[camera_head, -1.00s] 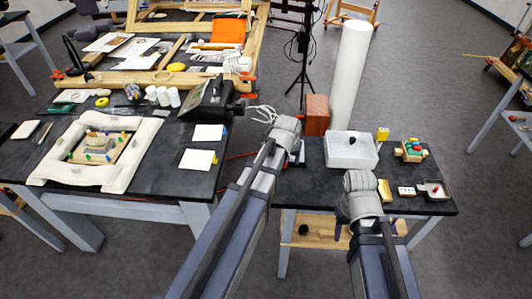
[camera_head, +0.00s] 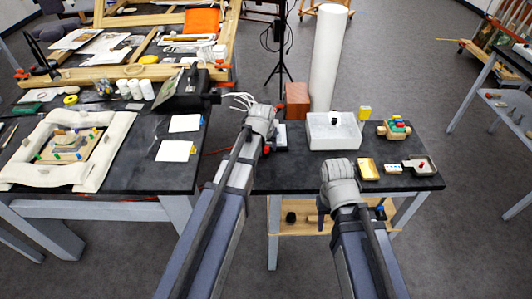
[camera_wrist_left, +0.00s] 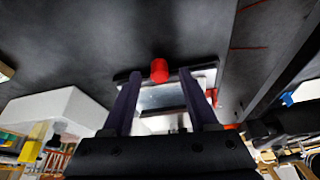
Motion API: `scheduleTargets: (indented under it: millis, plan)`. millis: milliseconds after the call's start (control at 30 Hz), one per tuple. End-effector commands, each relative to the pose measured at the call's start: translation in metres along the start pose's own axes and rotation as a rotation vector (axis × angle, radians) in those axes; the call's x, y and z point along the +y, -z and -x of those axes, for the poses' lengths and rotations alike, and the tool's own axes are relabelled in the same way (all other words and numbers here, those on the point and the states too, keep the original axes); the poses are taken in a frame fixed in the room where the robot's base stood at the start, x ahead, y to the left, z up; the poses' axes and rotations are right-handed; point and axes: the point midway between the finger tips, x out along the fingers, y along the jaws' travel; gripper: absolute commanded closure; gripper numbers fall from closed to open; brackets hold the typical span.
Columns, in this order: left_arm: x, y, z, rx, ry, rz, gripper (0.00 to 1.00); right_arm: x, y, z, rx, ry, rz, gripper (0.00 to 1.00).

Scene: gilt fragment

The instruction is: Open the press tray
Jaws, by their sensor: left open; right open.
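A small dark-rimmed, pale-surfaced piece with a red knob (camera_wrist_left: 160,70), which looks like the press tray (camera_wrist_left: 160,98), lies at the left end of the right table. In the left wrist view, my left gripper (camera_wrist_left: 160,86) has its two fingers apart, and the knob shows between and beyond their tips. I cannot tell whether they touch it. In the head view, my left gripper (camera_head: 268,128) is beside this piece, its fingers mostly hidden by the wrist. My right gripper (camera_head: 326,200) is at the right table's front edge, fingers largely hidden.
The right table holds a white basin (camera_head: 318,140), a yellow tray (camera_head: 369,177), a small box with a red piece (camera_head: 430,171) and a toy-like block set (camera_head: 394,129). A white column (camera_head: 330,60) and brown box (camera_head: 297,95) stand behind. The left table (camera_head: 150,180) is crowded.

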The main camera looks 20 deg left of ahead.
Motion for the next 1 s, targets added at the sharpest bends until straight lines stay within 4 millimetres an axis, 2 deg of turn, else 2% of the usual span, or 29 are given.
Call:
scheduleTargets:
  millis: [33,100,400,900,1000]
  plan:
    - [0.0000,-0.0007,-0.0090,0.000,0.000,0.000,0.40,-0.0008,0.0005,-0.0085,0.000,0.000,0.000,0.50]
    - [-0.0001,-0.0004,-0.0115,0.000,0.000,0.000,0.40,-0.0010,0.0006,-0.0107,0.000,0.000,0.000,0.50]
    - [-0.0001,0.0002,-0.0107,0.000,0.000,0.000,0.42,-0.0010,0.0006,-0.0098,0.000,0.000,0.000,0.50]
    - [0.0000,0.0000,-0.0107,0.000,0.000,0.000,0.98,-0.0010,0.0006,-0.0098,0.000,0.000,0.000,0.50]
    - [0.0000,0.0000,-0.0107,0.000,0.000,0.000,1.00,-0.0010,0.0006,-0.0098,0.000,0.000,0.000,0.50]
